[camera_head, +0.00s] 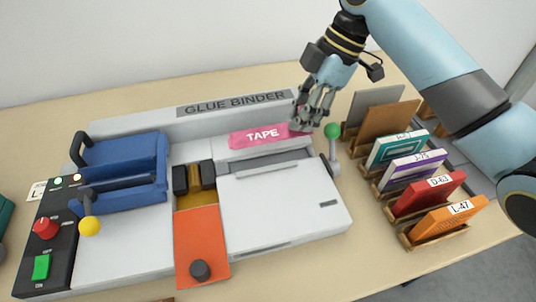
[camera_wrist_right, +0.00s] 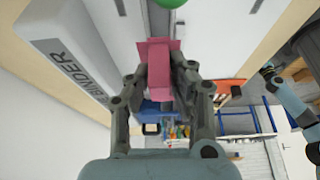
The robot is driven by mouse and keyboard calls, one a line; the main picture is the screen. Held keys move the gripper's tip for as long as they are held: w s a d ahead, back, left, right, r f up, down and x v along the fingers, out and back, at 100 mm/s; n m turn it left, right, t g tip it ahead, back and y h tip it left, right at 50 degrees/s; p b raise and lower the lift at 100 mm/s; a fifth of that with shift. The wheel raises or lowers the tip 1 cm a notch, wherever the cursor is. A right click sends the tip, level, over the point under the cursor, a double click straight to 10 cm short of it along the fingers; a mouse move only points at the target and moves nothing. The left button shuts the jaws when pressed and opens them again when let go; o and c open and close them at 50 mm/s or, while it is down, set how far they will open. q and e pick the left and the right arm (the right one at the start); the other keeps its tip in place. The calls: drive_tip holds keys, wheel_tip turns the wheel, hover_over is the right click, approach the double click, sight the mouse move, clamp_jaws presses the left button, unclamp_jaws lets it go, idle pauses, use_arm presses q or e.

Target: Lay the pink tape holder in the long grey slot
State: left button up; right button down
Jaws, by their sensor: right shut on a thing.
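The pink tape holder (camera_head: 262,136), marked TAPE, is a flat bar lying lengthwise across the back of the white glue binder. My right gripper (camera_head: 302,122) is shut on its right end. In the right wrist view the pink holder (camera_wrist_right: 158,65) sits between the two fingers of my right gripper (camera_wrist_right: 160,75). The long grey slot (camera_head: 265,160) shows just in front of the holder, behind the white plate. The holder looks to be above and behind the slot; I cannot tell whether they touch. My left gripper does not show in the head view.
A green-knobbed lever (camera_head: 332,131) stands close right of my right gripper. Racks of labelled booklets (camera_head: 430,195) stand to the right. A blue clamp (camera_head: 120,170), an orange plate (camera_head: 203,245) and a control panel (camera_head: 47,240) take up the binder's left and front.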

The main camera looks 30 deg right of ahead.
drive_tip(key=shift+f, duration=0.15)
drive_tip(key=shift+f+b, duration=1.65)
drive_tip(key=shift+f, duration=1.2)
use_arm(q)
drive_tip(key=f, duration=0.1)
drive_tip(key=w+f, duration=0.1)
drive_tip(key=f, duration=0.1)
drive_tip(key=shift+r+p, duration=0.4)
drive_tip(key=shift+p, duration=0.1)
use_arm(e)
drive_tip(key=shift+r, duration=0.1)
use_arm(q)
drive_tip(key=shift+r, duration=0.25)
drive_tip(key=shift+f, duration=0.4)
use_arm(e)
drive_tip(key=shift+f, duration=0.7)
